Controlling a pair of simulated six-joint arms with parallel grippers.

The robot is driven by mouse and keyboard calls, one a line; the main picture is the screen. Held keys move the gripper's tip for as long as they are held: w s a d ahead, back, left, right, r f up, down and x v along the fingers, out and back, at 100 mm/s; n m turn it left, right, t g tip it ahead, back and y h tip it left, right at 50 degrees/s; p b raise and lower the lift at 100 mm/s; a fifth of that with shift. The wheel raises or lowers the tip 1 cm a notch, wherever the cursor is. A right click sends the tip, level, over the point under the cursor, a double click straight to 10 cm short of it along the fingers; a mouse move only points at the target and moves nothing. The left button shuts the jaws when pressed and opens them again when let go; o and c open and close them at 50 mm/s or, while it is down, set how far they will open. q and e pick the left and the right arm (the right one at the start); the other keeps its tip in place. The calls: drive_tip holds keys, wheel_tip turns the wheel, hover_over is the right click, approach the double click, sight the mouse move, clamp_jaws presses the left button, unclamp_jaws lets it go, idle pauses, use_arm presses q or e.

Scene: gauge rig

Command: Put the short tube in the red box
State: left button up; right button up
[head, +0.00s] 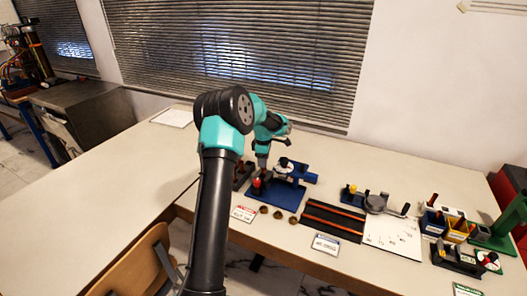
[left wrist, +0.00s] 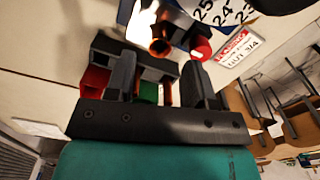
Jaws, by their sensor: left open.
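My left gripper (head: 262,160) is above the left end of the blue rig (head: 280,194); in the left wrist view its two dark fingers (left wrist: 168,88) are apart. A dark holder (left wrist: 152,66) lies just beyond the fingers, with a red piece (left wrist: 94,80), a green piece (left wrist: 148,93) and an orange-brown tube-like piece showing around it. An open copper-coloured tube end (left wrist: 160,46) and a red-capped piece (left wrist: 201,50) are beyond. I cannot tell which is the short tube. A red box-like shape (head: 503,192) shows at the right table edge, partly hidden.
A dark tray with orange strips (head: 333,220), a white sheet (head: 393,237), small blue (head: 433,222) and yellow bins, and a green stand (head: 508,225) fill the table's right side. Round brass pieces (head: 278,214) lie in front of the rig. The table's left part is mostly clear.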

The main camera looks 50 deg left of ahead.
use_arm(q)
drive_tip(key=shift+f, duration=2.4)
drive_tip(key=shift+c, duration=0.3)
drive_tip(key=c, duration=0.8)
drive_tip(key=shift+s, duration=0.15)
drive_tip(key=o, duration=1)
drive_tip(key=shift+r, duration=0.15)
wheel_tip(320, 180, up, 17)
drive_tip(key=shift+r, duration=0.1)
